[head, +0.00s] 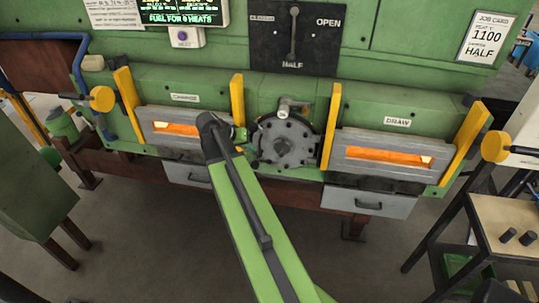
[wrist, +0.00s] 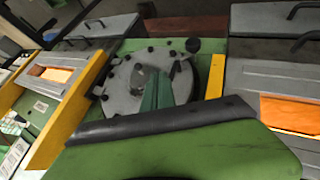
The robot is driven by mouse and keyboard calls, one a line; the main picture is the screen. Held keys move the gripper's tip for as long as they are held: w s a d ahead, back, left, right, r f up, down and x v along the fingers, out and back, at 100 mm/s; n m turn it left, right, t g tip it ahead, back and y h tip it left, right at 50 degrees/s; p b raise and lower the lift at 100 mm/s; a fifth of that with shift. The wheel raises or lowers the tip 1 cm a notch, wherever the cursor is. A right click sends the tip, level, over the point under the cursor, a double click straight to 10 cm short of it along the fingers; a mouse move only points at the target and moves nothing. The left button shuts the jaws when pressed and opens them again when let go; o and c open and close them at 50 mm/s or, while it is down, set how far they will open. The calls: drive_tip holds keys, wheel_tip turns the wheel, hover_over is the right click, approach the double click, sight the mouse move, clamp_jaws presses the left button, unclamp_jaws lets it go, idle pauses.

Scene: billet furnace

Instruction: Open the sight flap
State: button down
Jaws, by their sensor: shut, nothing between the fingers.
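What looks like the sight flap is a round grey bolted disc (head: 288,142) on the green furnace front, between the two doors. It has a dark raised hub at its middle and lies flat over its place. In the wrist view the disc (wrist: 120,84) is upside down, with a dark knob (wrist: 192,45) by its rim. My gripper (head: 240,134) is at the disc's left side in the head view. In the wrist view my gripper (wrist: 160,88) is shut and empty, its green fingers in front of the disc. I cannot tell whether they touch it.
The charge door (head: 160,115) and draw door (head: 355,168) glow orange through slots. Yellow upright bars (head: 332,118) flank the disc closely. A pale pipe fitting (head: 288,106) projects above it. A lever panel (head: 297,38) is higher up. A wooden-topped bench (head: 510,225) stands right.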

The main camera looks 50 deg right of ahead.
sight(282, 151)
drive_tip(key=s+d+f+b, duration=0.3)
drive_tip(key=d+f+b, duration=0.4)
drive_tip(key=d, duration=0.1)
drive_tip(key=shift+s+d, duration=0.35)
drive_tip(key=shift+d, duration=0.05)
